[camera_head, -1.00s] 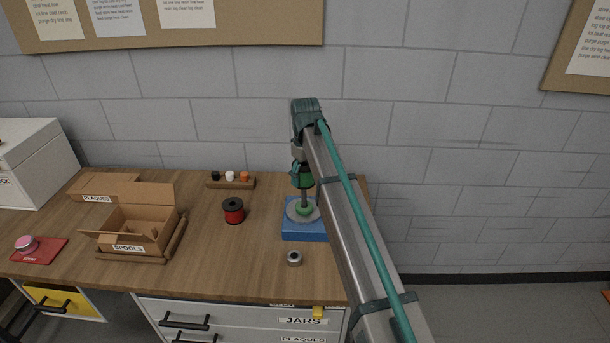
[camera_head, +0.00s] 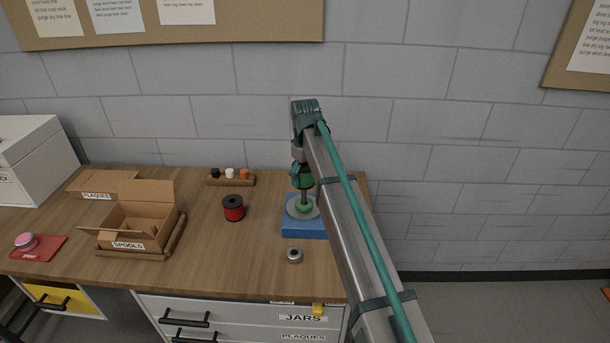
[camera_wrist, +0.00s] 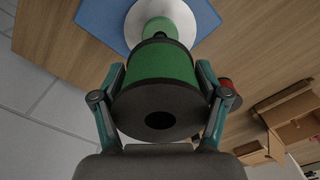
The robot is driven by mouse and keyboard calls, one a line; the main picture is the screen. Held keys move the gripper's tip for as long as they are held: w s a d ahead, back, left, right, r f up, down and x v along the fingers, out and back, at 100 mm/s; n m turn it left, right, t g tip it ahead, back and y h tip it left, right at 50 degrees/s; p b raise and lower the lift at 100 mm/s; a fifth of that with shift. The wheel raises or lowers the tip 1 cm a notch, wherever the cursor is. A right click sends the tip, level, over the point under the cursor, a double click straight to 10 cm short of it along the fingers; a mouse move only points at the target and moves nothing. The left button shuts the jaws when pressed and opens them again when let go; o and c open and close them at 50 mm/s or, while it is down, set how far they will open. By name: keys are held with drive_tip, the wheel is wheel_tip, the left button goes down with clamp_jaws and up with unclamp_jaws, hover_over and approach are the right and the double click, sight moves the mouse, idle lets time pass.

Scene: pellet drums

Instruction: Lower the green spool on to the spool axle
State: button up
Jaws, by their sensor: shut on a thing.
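The green spool (camera_wrist: 160,68) with black end flanges is between the two fingers of my gripper (camera_wrist: 161,88) in the wrist view. The gripper is shut on it. Its near flange shows a dark centre hole. In the head view the green spool (camera_head: 305,181) is small and partly hidden by my gripper (camera_head: 301,172). The spool axle (camera_head: 304,198) is a dark post on a grey disc and blue base (camera_head: 303,231), with a green hub at its foot. The spool is above the hub with a length of post showing between them. I cannot tell whether the post enters the hole.
A red spool (camera_head: 233,208) stands left of the blue base. A small grey ring (camera_head: 295,256) lies in front of it. A rack of small coloured pieces (camera_head: 231,180) is behind. An open box labelled SPOOLS (camera_head: 135,228) is farther left. A wall is behind the table.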

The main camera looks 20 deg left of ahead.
sight(305, 196)
drive_tip(key=shift+f, duration=0.6)
drive_tip(key=shift+f, duration=0.35)
drive_tip(key=shift+f+b, duration=0.65)
drive_tip(key=shift+f, duration=0.7)
drive_tip(key=shift+f, duration=0.35)
drive_tip(key=shift+f+b, duration=0.55)
drive_tip(key=shift+f, duration=0.9)
drive_tip(key=o, duration=1.3)
